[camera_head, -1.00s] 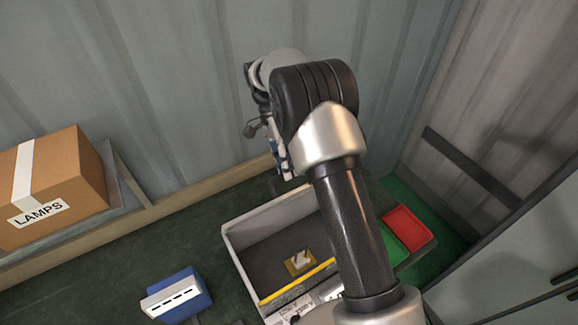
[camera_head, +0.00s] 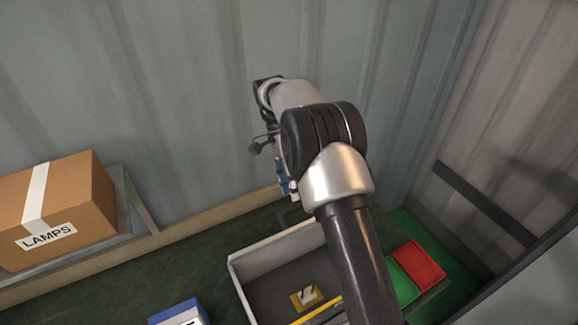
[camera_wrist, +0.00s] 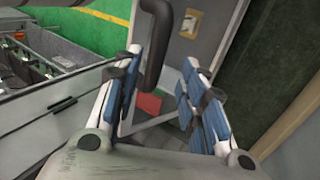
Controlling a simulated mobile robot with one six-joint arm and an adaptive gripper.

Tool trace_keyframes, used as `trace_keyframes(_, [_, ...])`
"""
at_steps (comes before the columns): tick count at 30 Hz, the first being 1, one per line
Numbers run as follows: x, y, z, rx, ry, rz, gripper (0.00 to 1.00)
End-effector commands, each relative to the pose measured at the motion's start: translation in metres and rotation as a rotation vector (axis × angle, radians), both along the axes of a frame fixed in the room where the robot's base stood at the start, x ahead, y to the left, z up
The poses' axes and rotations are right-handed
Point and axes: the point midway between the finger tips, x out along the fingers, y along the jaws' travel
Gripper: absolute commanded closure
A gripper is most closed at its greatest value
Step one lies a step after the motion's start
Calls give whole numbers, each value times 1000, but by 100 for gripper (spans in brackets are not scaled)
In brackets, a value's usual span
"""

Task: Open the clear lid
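My gripper (camera_wrist: 160,66) is open in the wrist view, with its blue-padded fingers apart and nothing held between them. A dark curved handle (camera_wrist: 153,50) is close to the fingertips, at the gap and nearer the left finger. I cannot tell if they touch. In the head view, the blue-padded gripper (camera_head: 286,180) is partly hidden by my arm, above the far edge of a grey open-topped box (camera_head: 262,262). A yellow plate with a white mark (camera_head: 304,296) lies in the box. I cannot make out the clear lid for certain.
A cardboard box marked LAMPS (camera_head: 60,212) stands at left. A blue and white box (camera_head: 180,313) is at the lower edge. A red tray (camera_head: 418,263) and a green tray (camera_head: 402,286) are at right. A corrugated wall (camera_head: 180,90) stands behind.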

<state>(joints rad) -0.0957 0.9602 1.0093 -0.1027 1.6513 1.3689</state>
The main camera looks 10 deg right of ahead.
Motion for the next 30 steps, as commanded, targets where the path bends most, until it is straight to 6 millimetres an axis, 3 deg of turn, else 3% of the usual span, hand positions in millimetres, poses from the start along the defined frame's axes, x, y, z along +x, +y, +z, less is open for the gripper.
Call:
trace_keyframes(6, [19, 6, 34, 1, -2, 0, 62])
trace_keyframes(12, [29, 10, 54, 1, -2, 1, 62])
trace_keyframes(21, [34, 12, 67, 2, -1, 0, 62])
trace_keyframes(30, [34, 12, 69, 1, 0, 0, 62])
